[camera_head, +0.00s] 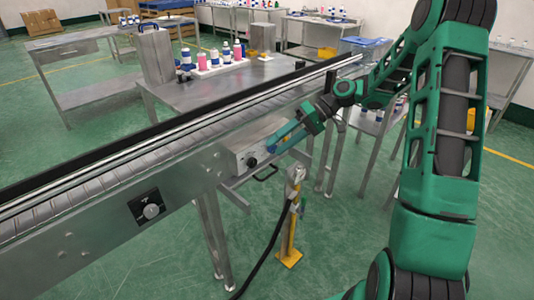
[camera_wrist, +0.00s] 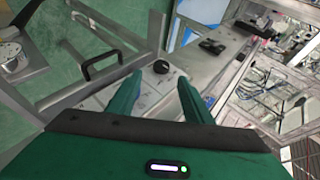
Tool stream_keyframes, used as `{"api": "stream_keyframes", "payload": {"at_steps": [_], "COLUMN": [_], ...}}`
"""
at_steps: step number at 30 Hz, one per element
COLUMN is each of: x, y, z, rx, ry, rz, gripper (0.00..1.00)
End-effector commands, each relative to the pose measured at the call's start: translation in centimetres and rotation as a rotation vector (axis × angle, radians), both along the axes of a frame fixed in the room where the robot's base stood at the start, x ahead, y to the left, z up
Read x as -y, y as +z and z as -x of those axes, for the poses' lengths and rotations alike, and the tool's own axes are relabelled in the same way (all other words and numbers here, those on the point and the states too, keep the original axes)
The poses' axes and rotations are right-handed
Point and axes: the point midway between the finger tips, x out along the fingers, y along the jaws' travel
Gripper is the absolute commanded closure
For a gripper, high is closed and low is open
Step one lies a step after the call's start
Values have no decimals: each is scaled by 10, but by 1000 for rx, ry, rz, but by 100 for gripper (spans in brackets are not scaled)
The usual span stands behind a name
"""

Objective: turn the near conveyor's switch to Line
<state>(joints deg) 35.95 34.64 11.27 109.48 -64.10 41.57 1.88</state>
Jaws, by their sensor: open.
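The near conveyor (camera_head: 110,190) runs diagonally across the head view. A metal box (camera_head: 240,155) on its side bears a small black knob (camera_head: 251,162). In the wrist view this black knob (camera_wrist: 161,67) appears between and just beyond my fingertips, on the box's pale face. My gripper (camera_head: 277,146) is open and empty at the right of the box; its two green fingers also show in the wrist view (camera_wrist: 160,82). I cannot tell the knob's setting. Further left on the conveyor's side is a black plate with a round silver knob (camera_head: 151,211).
A black handle (camera_wrist: 101,62) stands beside the box. A yellow-based post with a gauge (camera_head: 295,175) and a black hose stands in front of the conveyor. Behind the conveyor, a metal table (camera_head: 190,98) holds several bottles. Green floor is open at the front.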

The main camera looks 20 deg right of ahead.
Motion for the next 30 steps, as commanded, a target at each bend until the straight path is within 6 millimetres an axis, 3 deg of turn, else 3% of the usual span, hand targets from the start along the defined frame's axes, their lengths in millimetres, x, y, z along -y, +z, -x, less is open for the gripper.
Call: {"api": "stream_keyframes", "payload": {"at_steps": [7,23,30], "x": [17,17,22], "y": [12,12,14], "z": [0,1,22], "rx": [0,-2,-51], "ry": [0,-1,-42], "rz": [0,5,159], "gripper": [54,54,54]}}
